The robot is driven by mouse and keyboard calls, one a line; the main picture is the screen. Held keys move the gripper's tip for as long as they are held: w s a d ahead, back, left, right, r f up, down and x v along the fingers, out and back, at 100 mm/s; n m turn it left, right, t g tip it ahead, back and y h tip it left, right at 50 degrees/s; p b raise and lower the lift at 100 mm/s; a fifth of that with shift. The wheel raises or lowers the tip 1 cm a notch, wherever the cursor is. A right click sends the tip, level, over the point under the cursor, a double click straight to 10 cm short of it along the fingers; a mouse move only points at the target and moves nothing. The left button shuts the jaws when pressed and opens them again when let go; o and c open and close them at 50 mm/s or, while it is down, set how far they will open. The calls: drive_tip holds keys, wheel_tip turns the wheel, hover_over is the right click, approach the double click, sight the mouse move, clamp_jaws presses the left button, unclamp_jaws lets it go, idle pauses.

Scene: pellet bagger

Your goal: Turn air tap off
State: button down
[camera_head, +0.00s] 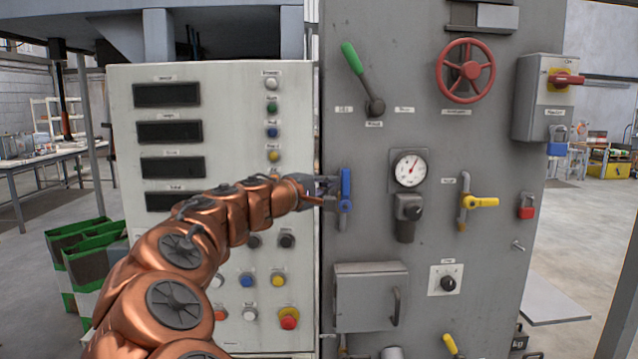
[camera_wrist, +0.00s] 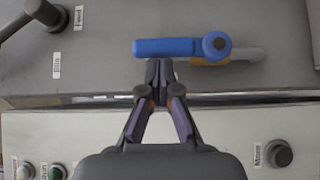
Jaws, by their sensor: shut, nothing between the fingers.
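A tap with a blue lever (camera_head: 345,188) is mounted near the left edge of the grey panel, its lever upright along its pipe. A second tap with a yellow lever (camera_head: 482,202) is to the right, its lever lying sideways across an upright pipe. I cannot read which label names air. My gripper (camera_head: 328,192) is shut and empty, just left of the blue lever. In the wrist view the gripper (camera_wrist: 160,72) has its fingertips at the edge of the blue lever (camera_wrist: 165,47), near its free end; I cannot tell whether they touch.
A pressure gauge (camera_head: 410,169) and a grey regulator (camera_head: 407,215) sit between the taps. A grey box (camera_head: 370,298) projects below. A green-handled lever (camera_head: 352,58) and a red handwheel (camera_head: 465,70) are above. The button panel (camera_head: 140,100) stands left.

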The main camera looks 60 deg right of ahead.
drive_tip(key=shift+s+d+r+m+y+p, duration=0.2)
drive_tip(key=shift+s+d+m+y+p, duration=0.1)
drive_tip(key=shift+m+y+p, duration=0.15)
idle(0.6)
drive_tip(key=shift+s+d+r+m+t+y+p, duration=0.2)
drive_tip(key=shift+s+d+m+y+p, duration=0.1)
drive_tip(key=shift+s+m+y+p, duration=0.25)
drive_tip(key=shift+s+d+r+m+t+y+p, duration=0.25)
drive_tip(key=shift+m+y, duration=0.15)
drive_tip(key=shift+y, duration=0.3)
drive_tip(key=shift+s+d+f+m+t+y+b, duration=0.3)
drive_tip(key=shift+s+d+f+m+t+y, duration=0.4)
drive_tip(key=shift+s+m+t+y, duration=0.5)
drive_tip(key=shift+s+d+f+m+t+y+b, duration=0.35)
drive_tip(key=shift+s+d+f+m+t+y, duration=0.45)
drive_tip(key=shift+y, duration=0.6)
drive_tip(key=shift+s+d+f+m+t+y+b, duration=0.3)
drive_tip(key=shift+s+d+f+m+t+y, duration=0.15)
drive_tip(key=shift+s+d+m+t+y, duration=0.6)
drive_tip(key=shift+w+a+t+y, duration=0.15)
drive_tip(key=shift+a+t+y, duration=0.1)
drive_tip(key=shift+t, duration=0.05)
drive_tip(key=shift+r, duration=0.15)
